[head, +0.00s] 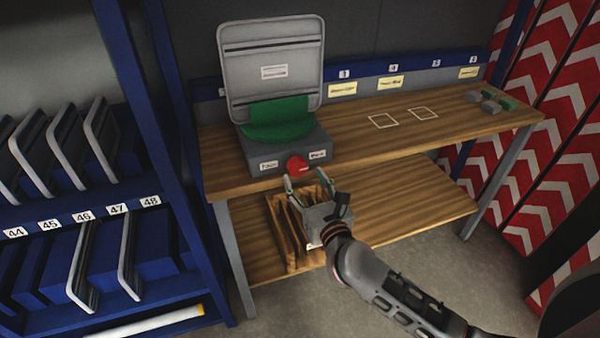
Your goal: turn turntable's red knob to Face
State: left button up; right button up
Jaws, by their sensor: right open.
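The turntable (262,140) is a grey box with a green round top, on the left part of the wooden bench. A grey sign plate stands upright on it in a green holder (279,112). The red knob (297,165) is on the box's front face, between two white labels; the left one (269,165) seems to read Face and the right one (317,155) is too small to read surely. My right gripper (308,182) is open, just below and in front of the knob, with its fingers pointing up toward it. Contact with the knob cannot be told. My left gripper is not in view.
The wooden bench (460,122) has two white outlined squares and small grey-green parts at its right end. A wooden crate (285,235) sits on the lower shelf behind my right gripper. A blue rack (180,170) with sign plates stands left. Striped panels stand right.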

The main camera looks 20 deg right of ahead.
aim_at(299, 169)
jog(key=shift+w+a, duration=0.1)
jog(key=shift+w, duration=1.6)
jog(key=c, duration=1.1)
